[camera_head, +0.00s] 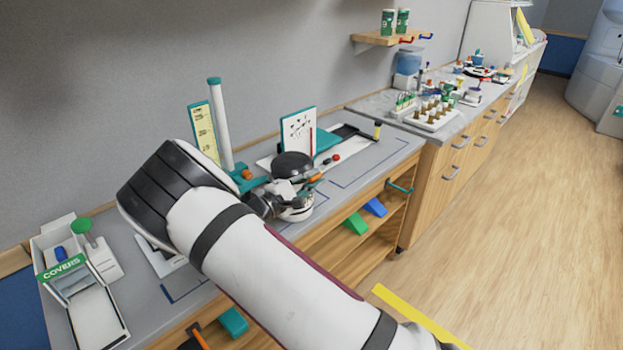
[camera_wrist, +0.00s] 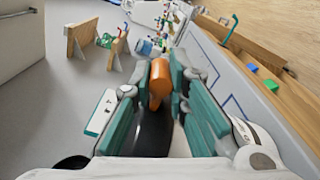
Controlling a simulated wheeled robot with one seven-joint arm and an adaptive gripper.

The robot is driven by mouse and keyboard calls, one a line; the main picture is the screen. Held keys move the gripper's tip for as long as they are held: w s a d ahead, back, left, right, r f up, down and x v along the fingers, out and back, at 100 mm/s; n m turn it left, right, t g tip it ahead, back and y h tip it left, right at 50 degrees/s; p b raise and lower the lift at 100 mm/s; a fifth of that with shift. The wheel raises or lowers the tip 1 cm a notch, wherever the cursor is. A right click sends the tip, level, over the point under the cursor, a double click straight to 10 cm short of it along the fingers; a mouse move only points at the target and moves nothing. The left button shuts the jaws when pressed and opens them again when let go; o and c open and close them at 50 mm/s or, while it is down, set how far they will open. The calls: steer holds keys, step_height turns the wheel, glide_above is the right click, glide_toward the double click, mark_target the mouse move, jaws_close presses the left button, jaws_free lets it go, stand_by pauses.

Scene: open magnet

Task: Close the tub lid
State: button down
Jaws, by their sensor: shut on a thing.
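My gripper (camera_wrist: 160,88) has its teal-padded fingers on both sides of an orange tab (camera_wrist: 160,78), shut on it. A black rounded surface (camera_wrist: 152,135), apparently the tub lid, lies below the tab between the fingers. In the head view the dark round lid (camera_head: 293,164) shows above my gripper's end, with a bit of orange beside it. A white tub (camera_head: 297,212) sits on the grey counter below, mostly hidden by my gripper. A white rounded part, probably the tub's, shows at right in the wrist view (camera_wrist: 258,152). The lid's exact angle to the tub is unclear.
A teal stand with a white column (camera_head: 220,125) and a white card (camera_head: 298,133) stand close behind. A covers box (camera_head: 95,315) is at the counter's left end. A shelf with green and blue wedges (camera_head: 356,223) lies under the front edge. Open floor is at right.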

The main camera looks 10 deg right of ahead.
steer(key=shift+s+f, duration=0.1)
steer(key=shift+f, duration=0.1)
steer(key=c, duration=1.5)
jaws_free()
steer(key=shift+c, duration=0.2)
steer(key=shift+a, duration=0.1)
steer(key=v, duration=1.1)
steer(key=shift+s+a, duration=0.25)
steer(key=shift+a, duration=0.05)
steer(key=shift+r, duration=0.1)
